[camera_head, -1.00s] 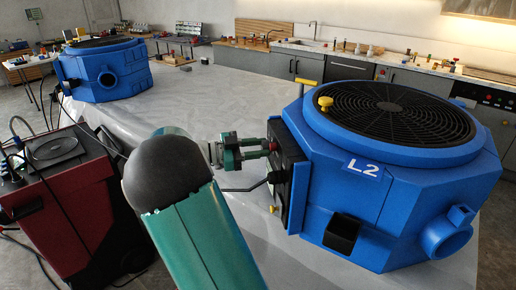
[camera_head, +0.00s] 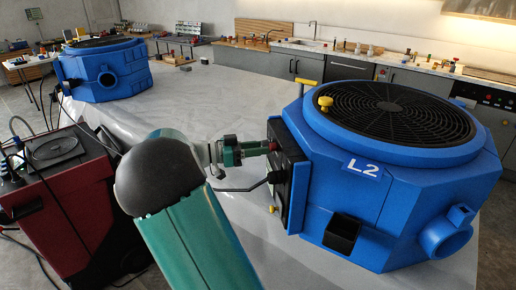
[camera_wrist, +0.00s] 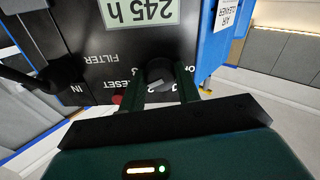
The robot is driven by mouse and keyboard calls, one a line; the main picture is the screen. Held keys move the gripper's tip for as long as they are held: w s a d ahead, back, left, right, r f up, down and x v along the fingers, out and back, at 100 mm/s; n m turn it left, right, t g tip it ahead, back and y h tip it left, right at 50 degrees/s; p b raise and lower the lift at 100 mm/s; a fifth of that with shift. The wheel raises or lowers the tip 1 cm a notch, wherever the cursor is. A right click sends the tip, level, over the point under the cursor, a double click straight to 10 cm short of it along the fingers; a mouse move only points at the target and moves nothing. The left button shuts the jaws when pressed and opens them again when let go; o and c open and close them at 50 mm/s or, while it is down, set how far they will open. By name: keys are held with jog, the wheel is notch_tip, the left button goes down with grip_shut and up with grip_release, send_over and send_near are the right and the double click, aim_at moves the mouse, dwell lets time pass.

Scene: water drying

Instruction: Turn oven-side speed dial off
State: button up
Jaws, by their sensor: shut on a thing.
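The blue machine marked L2 (camera_head: 340,215) stands on the table at the right, with a black control panel (camera_head: 290,165) on its left side. In the wrist view the panel (camera_wrist: 95,45) appears upside down, with a "245 h" display (camera_wrist: 140,10) and FILTER, RESET and IN labels. A round black dial (camera_wrist: 159,74) sits between my fingertips. My gripper (camera_head: 270,147) reaches the panel from the left; in the wrist view its two dark green fingers (camera_wrist: 160,85) are shut on the dial's sides. The fingers partly cover the labels around it.
A red reset button (camera_wrist: 117,99) lies beside one finger. A black cable (camera_head: 245,188) plugs into the panel below my gripper. A second blue machine (camera_head: 105,72) stands at the table's far left. A red-and-black unit (camera_head: 60,200) stands at left. The table's middle (camera_head: 215,95) is clear.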

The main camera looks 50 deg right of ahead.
jog(key=shift+a+r+n, duration=0.1)
jog(key=shift+r+n, duration=0.05)
jog(key=shift+n, duration=7.65)
jog(key=shift+r+n, duration=0.15)
jog(key=shift+n, duration=7.65)
jog(key=o, duration=1)
jog(key=shift+c, duration=0.2)
